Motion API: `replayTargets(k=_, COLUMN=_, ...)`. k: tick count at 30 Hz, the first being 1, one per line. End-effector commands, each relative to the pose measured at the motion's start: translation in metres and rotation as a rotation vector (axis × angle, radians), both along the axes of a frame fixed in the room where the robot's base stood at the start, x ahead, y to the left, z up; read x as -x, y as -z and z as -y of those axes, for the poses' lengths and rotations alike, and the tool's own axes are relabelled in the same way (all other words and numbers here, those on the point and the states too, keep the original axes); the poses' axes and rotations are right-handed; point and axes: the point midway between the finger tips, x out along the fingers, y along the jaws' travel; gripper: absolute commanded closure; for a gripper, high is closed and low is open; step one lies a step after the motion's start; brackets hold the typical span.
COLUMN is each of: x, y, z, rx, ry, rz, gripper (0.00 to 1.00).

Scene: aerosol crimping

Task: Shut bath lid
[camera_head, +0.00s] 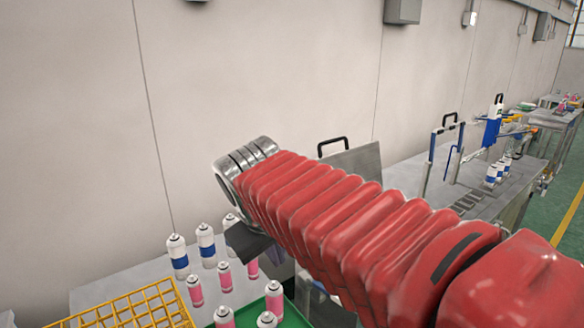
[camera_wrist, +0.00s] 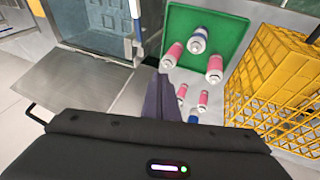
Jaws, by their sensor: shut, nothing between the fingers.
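The bath lid (camera_head: 358,160) is a grey metal plate with a black handle (camera_head: 332,146) on its upper edge. It stands raised behind my red-sleeved arm, which hides its lower part. In the wrist view the lid (camera_wrist: 75,85) spreads out from the edge of the open bath (camera_wrist: 95,28), with its handle (camera_wrist: 36,113) at the far left. The bath's bluish inside shows. My gripper (camera_wrist: 163,75) is shut and empty, to the right of the lid and apart from its handle. Its fingers are mostly hidden in the head view.
A green tray (camera_wrist: 235,28) holds several pink and white cans. A yellow crate (camera_head: 135,308) stands beside it, with more cans (camera_head: 206,244) near the wall. A worktable (camera_head: 500,200) with blue fixtures is at the right. The wall (camera_head: 270,70) is close behind the lid.

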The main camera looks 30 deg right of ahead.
Motion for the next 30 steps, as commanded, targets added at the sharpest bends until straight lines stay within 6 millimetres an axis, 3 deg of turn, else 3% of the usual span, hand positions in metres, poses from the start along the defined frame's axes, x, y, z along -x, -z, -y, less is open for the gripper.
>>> replayTargets(k=13, x=-0.107, y=-0.035, z=0.043, rx=0.273, ry=-0.016, rz=-0.108, gripper=1.0)
replayTargets(k=30, x=-0.236, y=-0.049, z=0.086, rx=0.62, ry=0.029, rz=-0.219, gripper=1.0)
